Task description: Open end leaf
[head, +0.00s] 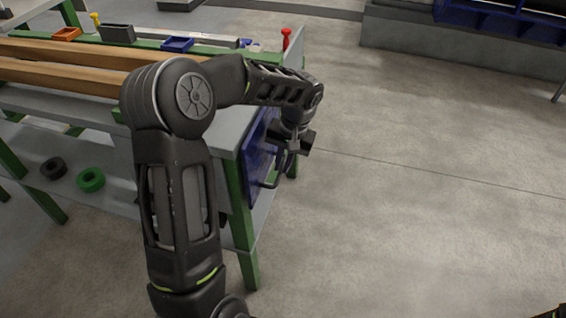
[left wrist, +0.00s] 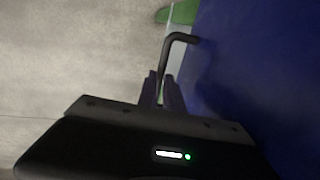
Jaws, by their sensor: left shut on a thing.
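The end leaf is a blue panel (head: 256,158) hanging at the right end of the runout table (head: 228,138), against its green legs. A dark bent bar handle (head: 277,174) stands out from its face. My left arm reaches over the table end, and my left gripper (head: 291,155) is at the handle. In the left wrist view the gripper (left wrist: 165,84) is shut on the handle (left wrist: 180,38), with the blue leaf (left wrist: 245,75) filling the right side. The arm hides part of the leaf in the head view.
Wooden beams (head: 60,69) lie on the table top, with small bins, a blue tray (head: 176,44) and a red item (head: 286,38) behind. Black and green rings (head: 91,179) lie on the lower shelf. The floor (head: 430,200) right of the table is clear.

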